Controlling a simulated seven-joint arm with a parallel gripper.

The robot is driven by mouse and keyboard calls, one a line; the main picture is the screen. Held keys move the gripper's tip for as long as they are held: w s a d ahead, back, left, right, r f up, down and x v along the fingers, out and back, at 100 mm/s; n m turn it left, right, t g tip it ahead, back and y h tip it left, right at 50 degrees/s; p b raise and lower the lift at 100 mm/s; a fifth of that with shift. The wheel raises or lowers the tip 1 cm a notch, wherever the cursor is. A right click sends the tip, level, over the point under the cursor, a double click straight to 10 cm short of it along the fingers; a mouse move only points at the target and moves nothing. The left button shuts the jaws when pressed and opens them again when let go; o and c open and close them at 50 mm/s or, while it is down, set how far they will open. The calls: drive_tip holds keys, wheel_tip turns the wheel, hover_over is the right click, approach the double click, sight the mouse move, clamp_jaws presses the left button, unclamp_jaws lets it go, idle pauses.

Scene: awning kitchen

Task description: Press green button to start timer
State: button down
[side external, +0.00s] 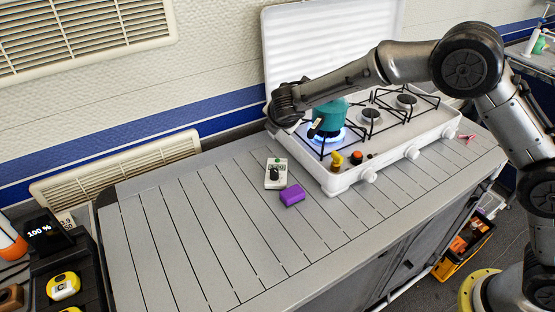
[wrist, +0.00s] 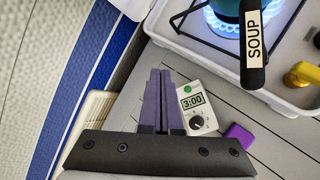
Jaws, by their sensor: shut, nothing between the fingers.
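A white timer (side external: 276,174) with a dark knob stands on the grey slatted counter, in front of the stove's left end. In the wrist view the timer (wrist: 211,119) reads 3:00, and its green button (wrist: 188,89) is above the display. My gripper (wrist: 161,72) is shut and empty, its two purple fingers together just left of the timer in the wrist view. The fingers appear apart from the button; their height above it is hard to tell. In the side view the end of my arm is above and behind the timer, and the fingertips are not clear.
A white gas stove (side external: 350,178) carries a teal pot (side external: 328,117) over a lit blue flame; its handle (wrist: 254,48) reads SOUP. A purple block (side external: 292,195) lies beside the timer. The counter's left part is clear. The wall is close behind.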

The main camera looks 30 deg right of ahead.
sight(277, 164)
drive_tip(key=shift+s+a, duration=0.1)
drive_tip(key=shift+a, duration=0.1)
drive_tip(key=shift+f, duration=0.1)
drive_tip(key=shift+f, duration=4.35)
drive_tip(key=shift+f, duration=0.4)
drive_tip(key=shift+f, duration=0.35)
drive_tip(key=shift+r, duration=0.75)
